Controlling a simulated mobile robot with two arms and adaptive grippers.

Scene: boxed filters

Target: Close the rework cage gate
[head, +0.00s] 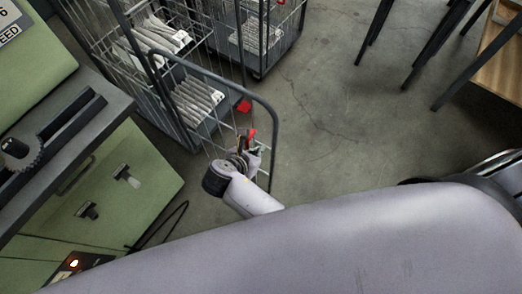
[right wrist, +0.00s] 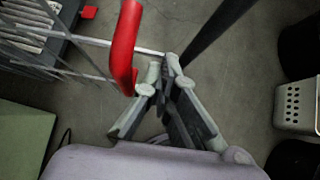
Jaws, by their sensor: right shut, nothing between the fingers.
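The cage gate (head: 275,135) is a dark grey tube frame with thin wires. It stands swung out from the wire rework cage (head: 120,42), whose shelves hold white packs. A red handle (head: 252,134) is on the gate near its outer post; it shows large in the right wrist view (right wrist: 124,45). My right gripper (head: 255,151) is at the gate's outer end, just by the handle. Its fingertips (right wrist: 170,68) are shut and empty, beside the handle's lower end; I cannot tell whether they touch it. My left gripper is out of view.
A second wire cart (head: 258,38) stands behind. A green machine (head: 130,190) is at the left, near the gate. Dark table legs (head: 425,45) stand at top right. The concrete floor (head: 335,110) right of the gate is clear. A light perforated basket (right wrist: 297,103) is at right.

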